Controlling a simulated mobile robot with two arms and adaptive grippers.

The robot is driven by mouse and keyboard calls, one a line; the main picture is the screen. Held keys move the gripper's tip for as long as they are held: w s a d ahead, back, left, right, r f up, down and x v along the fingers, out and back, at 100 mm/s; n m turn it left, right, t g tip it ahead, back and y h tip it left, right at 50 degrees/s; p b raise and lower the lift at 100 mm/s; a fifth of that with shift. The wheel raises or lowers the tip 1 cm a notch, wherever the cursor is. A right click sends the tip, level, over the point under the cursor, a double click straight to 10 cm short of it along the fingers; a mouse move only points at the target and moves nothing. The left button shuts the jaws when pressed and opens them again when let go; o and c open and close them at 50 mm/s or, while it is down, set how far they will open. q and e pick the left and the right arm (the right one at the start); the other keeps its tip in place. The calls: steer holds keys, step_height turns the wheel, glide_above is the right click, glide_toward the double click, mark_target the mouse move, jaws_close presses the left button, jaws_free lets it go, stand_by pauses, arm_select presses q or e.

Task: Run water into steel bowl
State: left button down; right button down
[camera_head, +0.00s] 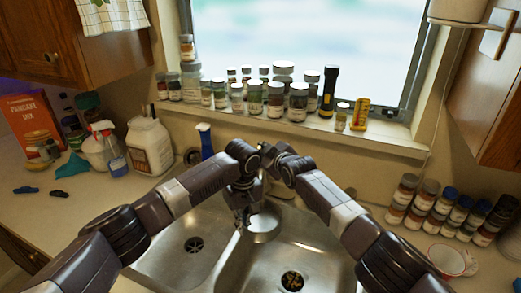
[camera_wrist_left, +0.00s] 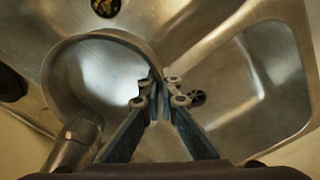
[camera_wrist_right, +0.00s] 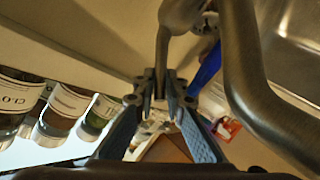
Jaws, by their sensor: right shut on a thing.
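The steel bowl (camera_head: 264,227) hangs over the sink divider in the head view, partly hidden by my left gripper (camera_head: 243,212). In the left wrist view my left gripper (camera_wrist_left: 160,90) is shut on the rim of the bowl (camera_wrist_left: 85,65). The faucet spout (camera_wrist_left: 72,145) is over the bowl's near edge there. My right gripper (camera_wrist_right: 160,95) is shut on the faucet's lever (camera_wrist_right: 162,65), beside the curved spout (camera_wrist_right: 250,80). In the head view my right gripper (camera_head: 268,155) is behind the sink. No water stream is visible; a bright patch in the bowl may be reflection.
The double sink (camera_head: 300,262) has two drains. Several jars (camera_head: 254,98) and a flashlight (camera_head: 328,90) line the windowsill close behind the faucet. A blue spray bottle (camera_head: 206,140) stands left of my wrists.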

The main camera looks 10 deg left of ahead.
steer(key=shift+w+r+g, duration=0.15)
steer(key=shift+w+g, duration=0.1)
steer(key=shift+g, duration=0.15)
stand_by(0.3)
steer(key=c, duration=2)
jaws_free()
steer(key=shift+d+r, duration=0.1)
steer(key=shift+s+d+r, duration=0.1)
steer(key=shift+s+d, duration=1.2)
steer(key=shift+s, duration=0.55)
steer(key=shift+s+d, duration=1.15)
steer(key=shift+s, duration=0.65)
steer(key=shift+s+d, duration=1.2)
steer(key=shift+s, duration=0.55)
